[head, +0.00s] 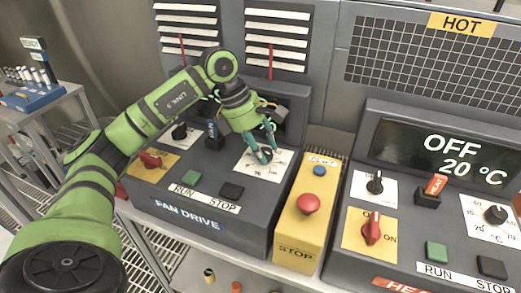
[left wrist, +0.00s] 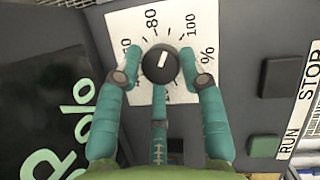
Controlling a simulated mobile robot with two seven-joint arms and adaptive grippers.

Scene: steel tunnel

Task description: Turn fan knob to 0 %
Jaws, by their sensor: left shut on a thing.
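The fan knob (left wrist: 160,67) is round and black with a white pointer line. It sits on a white dial plate (left wrist: 122,22) marked in percent; the pointer is between 80 and 100 in the left wrist view. My left gripper (left wrist: 161,62) has teal fingers on both sides of the knob and is shut on it. In the head view, the left gripper (head: 265,154) is over the dial on the FAN DRIVE panel (head: 150,203), and its fingers mostly hide the knob. My right gripper is not in view.
Green (head: 191,178) and black (head: 232,191) RUN/STOP buttons sit near the dial. A yellow stop box (head: 295,235) with a red button (head: 307,204) stands to the right. Beyond it is the heater panel (head: 405,190), its display reading OFF, 20 °C.

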